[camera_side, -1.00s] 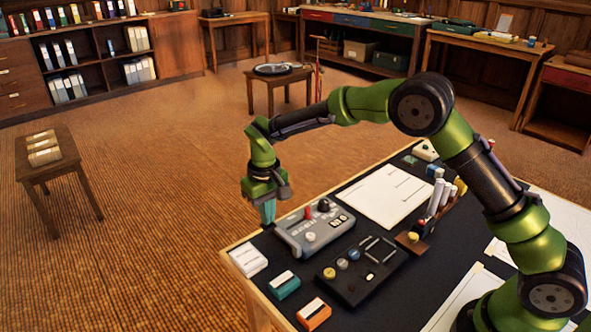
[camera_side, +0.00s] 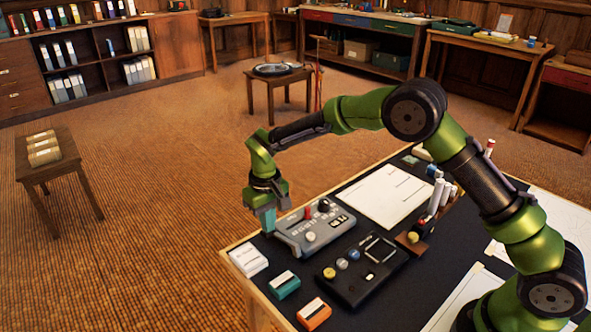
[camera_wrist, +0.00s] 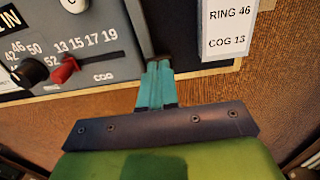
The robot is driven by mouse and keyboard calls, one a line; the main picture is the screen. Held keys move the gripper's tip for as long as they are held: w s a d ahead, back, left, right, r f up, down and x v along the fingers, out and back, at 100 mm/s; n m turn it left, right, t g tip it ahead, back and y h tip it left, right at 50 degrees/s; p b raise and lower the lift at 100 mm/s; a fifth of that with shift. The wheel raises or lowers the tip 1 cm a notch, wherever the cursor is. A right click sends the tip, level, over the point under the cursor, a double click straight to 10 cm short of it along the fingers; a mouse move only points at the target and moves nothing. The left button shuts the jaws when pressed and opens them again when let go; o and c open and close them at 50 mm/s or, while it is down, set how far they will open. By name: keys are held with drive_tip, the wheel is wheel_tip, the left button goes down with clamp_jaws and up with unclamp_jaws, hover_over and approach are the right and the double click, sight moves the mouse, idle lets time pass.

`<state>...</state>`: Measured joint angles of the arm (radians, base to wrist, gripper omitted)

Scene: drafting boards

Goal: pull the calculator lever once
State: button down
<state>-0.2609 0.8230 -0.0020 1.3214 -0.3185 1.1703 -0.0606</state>
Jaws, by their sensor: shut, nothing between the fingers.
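The grey calculator (camera_side: 330,222) lies at the far left part of the desk, with a red pointer, a black knob and a pale knob on top. In the wrist view its grey face (camera_wrist: 100,28) shows a red pointer knob (camera_wrist: 63,72) beside printed numbers. A dark grey bar, which looks like the lever (camera_wrist: 138,28), runs along the calculator's edge. My gripper (camera_wrist: 157,66) is shut and empty, its teal fingertips close by the end of this bar; I cannot tell whether they touch. In the side view my gripper (camera_side: 268,222) is at the calculator's left end.
A white card (camera_wrist: 228,25) reads "RING 46, COG 13". A white box (camera_side: 249,260), a teal box (camera_side: 283,285) and an orange box (camera_side: 313,314) line the desk's front left. A black device (camera_side: 360,278) lies near the calculator. Open floor is left of the desk.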

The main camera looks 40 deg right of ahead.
wheel_tip(320, 180, up, 8)
idle(1.1)
drive_tip(key=s+d+r+m+t, duration=0.1)
drive_tip(key=s+d+r+t, duration=0.1)
drive_tip(key=s, duration=0.7)
drive_tip(key=s+d+r+m+t+y, duration=0.1)
drive_tip(key=s+d+r+t, duration=0.1)
drive_tip(key=s+d+r, duration=0.2)
drive_tip(key=s+d+r+m+t+y, duration=0.1)
drive_tip(key=s+d+r+m+t, duration=0.1)
drive_tip(key=s+r, duration=0.5)
drive_tip(key=shift+s+d+r+t, duration=0.15)
drive_tip(key=shift+s+d+t, duration=0.7)
drive_tip(key=shift+s, duration=2.55)
drive_tip(key=shift+d+g, duration=0.2)
drive_tip(key=shift+g, duration=0.05)
